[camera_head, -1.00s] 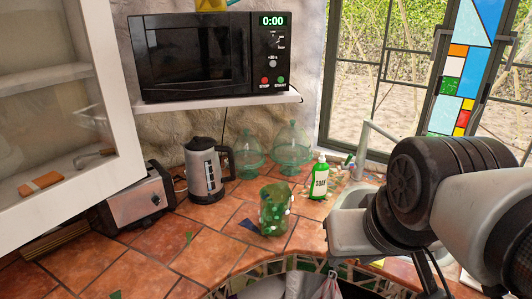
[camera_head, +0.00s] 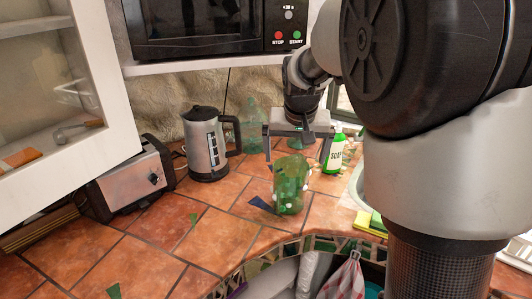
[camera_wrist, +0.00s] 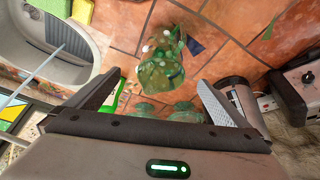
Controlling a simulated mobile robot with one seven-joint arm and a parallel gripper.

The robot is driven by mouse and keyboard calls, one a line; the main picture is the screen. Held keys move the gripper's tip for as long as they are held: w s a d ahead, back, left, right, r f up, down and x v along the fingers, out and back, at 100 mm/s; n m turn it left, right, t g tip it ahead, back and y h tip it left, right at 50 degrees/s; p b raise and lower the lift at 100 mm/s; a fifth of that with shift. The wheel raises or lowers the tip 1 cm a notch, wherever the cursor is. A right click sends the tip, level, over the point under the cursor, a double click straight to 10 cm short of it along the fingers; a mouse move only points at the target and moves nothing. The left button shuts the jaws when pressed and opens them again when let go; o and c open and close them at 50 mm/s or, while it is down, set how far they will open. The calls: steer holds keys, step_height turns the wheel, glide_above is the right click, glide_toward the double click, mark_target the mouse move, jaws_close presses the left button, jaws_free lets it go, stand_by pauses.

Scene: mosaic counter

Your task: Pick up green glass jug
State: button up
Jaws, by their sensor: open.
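The green glass jug (camera_head: 290,187) stands upright on the terracotta tile counter, near its curved front edge. It is see-through, with pale dots on its side. In the wrist view the jug (camera_wrist: 160,66) shows beyond my fingers, between the two tips in the picture. My gripper (camera_head: 297,154) is open and empty, with its fingers pointing down. In the head view it appears just above and behind the jug, apart from it. In the wrist view my gripper (camera_wrist: 159,79) has its fingers spread wide. The exact gap to the jug is hard to tell.
A kettle (camera_head: 207,150) and a toaster (camera_head: 130,184) stand to the left. A green soap bottle (camera_head: 333,156) is close on the right. The microwave shelf (camera_head: 190,66) overhangs the back. The sink (camera_wrist: 50,45) shows in the wrist view.

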mark_target(290, 184)
steer(key=shift+w+a+b+x, duration=0.15)
steer(key=shift+b+x, duration=0.1)
steer(key=shift+x, duration=4.1)
steer(key=shift+w+a+b+x, duration=0.15)
steer(key=shift+b+x, duration=0.1)
steer(key=shift+x, duration=4.15)
steer(key=shift+s+r, duration=0.1)
steer(key=shift+r, duration=0.05)
steer(key=c, duration=1.3)
